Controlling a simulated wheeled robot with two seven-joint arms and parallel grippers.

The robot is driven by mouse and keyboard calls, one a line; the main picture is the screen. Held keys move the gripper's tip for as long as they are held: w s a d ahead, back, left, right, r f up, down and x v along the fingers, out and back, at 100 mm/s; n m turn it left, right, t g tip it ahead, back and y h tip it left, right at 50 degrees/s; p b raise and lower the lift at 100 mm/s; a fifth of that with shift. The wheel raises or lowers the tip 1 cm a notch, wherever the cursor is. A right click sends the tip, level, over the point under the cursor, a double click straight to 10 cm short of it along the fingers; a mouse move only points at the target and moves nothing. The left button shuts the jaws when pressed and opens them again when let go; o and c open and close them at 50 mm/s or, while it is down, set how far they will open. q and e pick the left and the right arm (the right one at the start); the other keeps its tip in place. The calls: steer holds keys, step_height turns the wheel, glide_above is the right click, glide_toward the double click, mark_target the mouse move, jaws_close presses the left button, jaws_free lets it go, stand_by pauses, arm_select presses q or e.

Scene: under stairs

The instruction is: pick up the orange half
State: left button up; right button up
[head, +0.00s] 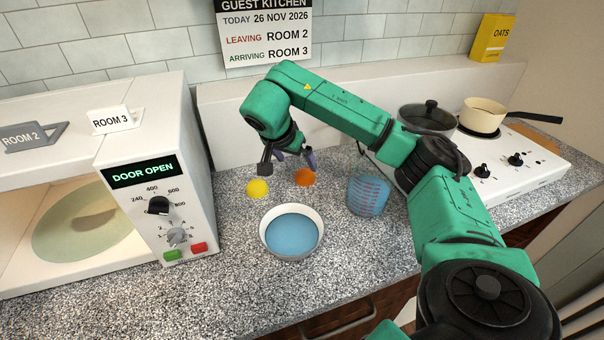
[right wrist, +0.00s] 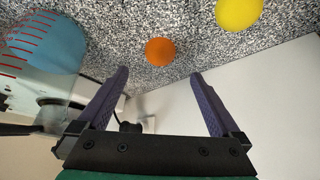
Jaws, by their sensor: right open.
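The orange half (head: 305,177) lies on the speckled counter behind the white bowl, a small orange rounded piece. My right gripper (head: 295,161) is close to it, just behind and above it in the head view. In the right wrist view the orange half (right wrist: 160,51) shows just past the fingertips, roughly midway across the gap between the open fingers (right wrist: 160,74). Nothing is held between the fingers, and they appear apart from the orange half. My left gripper is not in view.
A yellow piece (head: 257,188) lies left of the orange half. A white bowl (head: 291,207) with blue contents stands in front. A blue measuring cup (head: 368,196) stands to the right. A microwave (head: 190,170) with its door open is at left; a hob (head: 520,150) with pans is at right.

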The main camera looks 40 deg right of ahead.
mark_target(304, 173)
steer(key=x, duration=0.3)
steer(key=shift+w+d+f, duration=0.15)
steer(key=shift+d+f, duration=0.05)
steer(key=shift+f, duration=0.05)
steer(key=p+x, duration=0.2)
steer(key=x, duration=0.3)
steer(key=shift+d+f, duration=0.15)
steer(key=shift+f, duration=0.05)
steer(key=shift+d+f, duration=0.15)
steer(key=shift+f, duration=0.05)
steer(key=shift+w, duration=0.1)
steer(key=shift+c, duration=0.6)
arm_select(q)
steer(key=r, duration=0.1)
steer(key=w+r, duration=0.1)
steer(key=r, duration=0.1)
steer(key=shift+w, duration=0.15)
arm_select(e)
steer(key=c, duration=1.2)
